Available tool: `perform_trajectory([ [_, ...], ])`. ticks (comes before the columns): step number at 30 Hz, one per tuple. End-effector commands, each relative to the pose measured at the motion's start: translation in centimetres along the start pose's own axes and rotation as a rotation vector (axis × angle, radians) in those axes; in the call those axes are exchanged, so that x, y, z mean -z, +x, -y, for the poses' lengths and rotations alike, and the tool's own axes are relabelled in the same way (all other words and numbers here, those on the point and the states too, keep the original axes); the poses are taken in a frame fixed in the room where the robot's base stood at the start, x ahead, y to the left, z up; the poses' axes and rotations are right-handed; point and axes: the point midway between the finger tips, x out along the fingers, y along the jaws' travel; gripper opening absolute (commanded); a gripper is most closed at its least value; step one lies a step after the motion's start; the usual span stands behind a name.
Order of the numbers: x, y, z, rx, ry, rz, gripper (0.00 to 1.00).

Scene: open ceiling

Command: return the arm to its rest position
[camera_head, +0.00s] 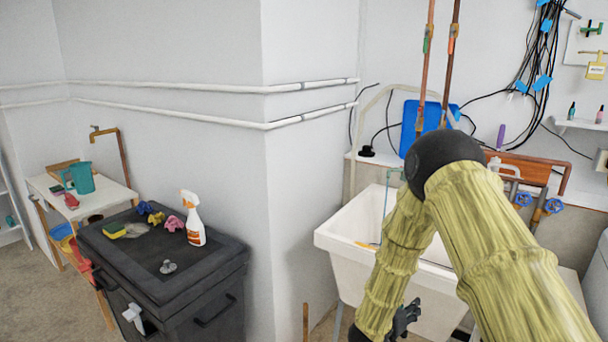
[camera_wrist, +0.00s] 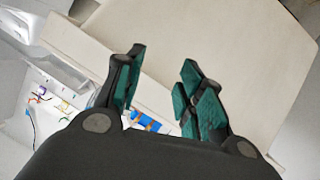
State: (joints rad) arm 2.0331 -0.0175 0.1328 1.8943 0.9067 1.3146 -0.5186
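My arm (camera_head: 408,240) shows in the head view with a yellow-green, bamboo-like skin and a black elbow joint raised high. Its forearm hangs down in front of the white sink (camera_head: 345,252). My gripper (camera_head: 403,316) shows only in part, dark, low at the forearm's end. In the wrist view my gripper (camera_wrist: 163,72) has its two green-padded fingers apart with nothing held between them. A large pale surface fills much of the view behind the fingers; I cannot tell whether they touch it.
A black cabinet (camera_head: 215,270) at the left carries a spray bottle (camera_head: 193,218) and several small items. A small white table (camera_head: 105,197) stands farther left. Copper pipes (camera_head: 452,60) and cables run along the back wall. Floor shows at the far left.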

Motion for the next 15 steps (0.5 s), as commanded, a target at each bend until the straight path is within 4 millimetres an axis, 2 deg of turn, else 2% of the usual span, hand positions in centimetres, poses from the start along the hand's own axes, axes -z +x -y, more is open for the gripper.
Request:
perform_trajectory([
  [1, -4.4, -1.0, -0.1, 0.074, -0.038, 0.059, 0.38],
  [3, -9.6, -2.6, -0.1, 0.175, -0.077, 0.142, 0.38],
  [5, -13.8, -4.2, -0.4, 0.252, -0.107, 0.219, 0.38],
  [6, -16.6, -5.6, -0.9, 0.300, -0.127, 0.275, 0.38],
  [9, -23.0, -9.5, -2.7, 0.405, -0.172, 0.419, 0.38],
  [11, -26.5, -12.3, -4.1, 0.461, -0.199, 0.511, 0.38],
  [12, -28.6, -14.2, -5.2, 0.495, -0.215, 0.574, 0.38],
  [15, -33.2, -19.3, -8.3, 0.568, -0.256, 0.732, 0.38],
])
